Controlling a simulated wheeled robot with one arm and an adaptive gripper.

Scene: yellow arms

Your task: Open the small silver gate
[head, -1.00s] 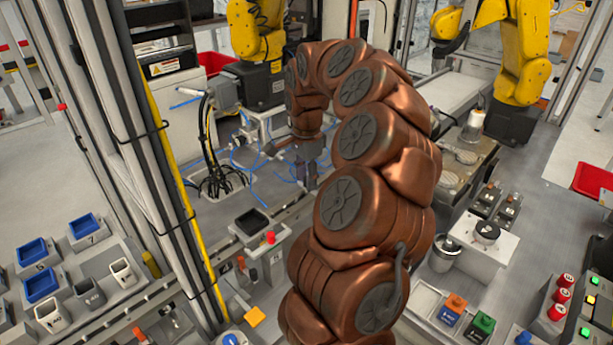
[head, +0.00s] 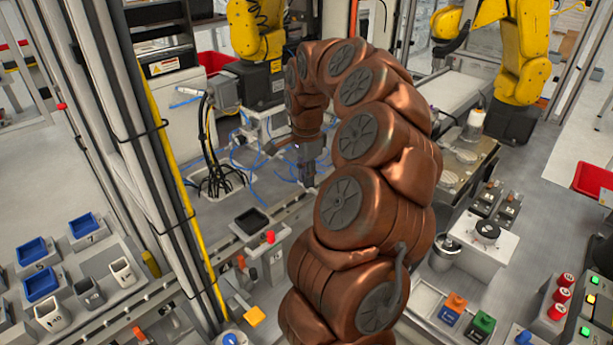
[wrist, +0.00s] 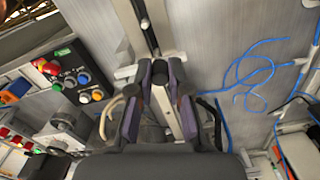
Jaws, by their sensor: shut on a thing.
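In the wrist view, my gripper (wrist: 160,76) points up the picture with its two dark fingers on either side of a narrow silver bar (wrist: 168,108). The bar looks like part of the small silver gate, but the rest of the gate cannot be clearly made out. In the head view, my gripper (head: 309,178) hangs down beyond the curve of my copper arm, low by the rail. The bar is too small to tell apart there, and my arm covers part of the area.
Blue cables (wrist: 250,75) lie to the right of my gripper in the wrist view. A button panel (wrist: 72,80) stands to the left. In the head view, yellow robot arms (head: 520,60) stand behind, and a tall post with a yellow strip (head: 170,150) rises at left.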

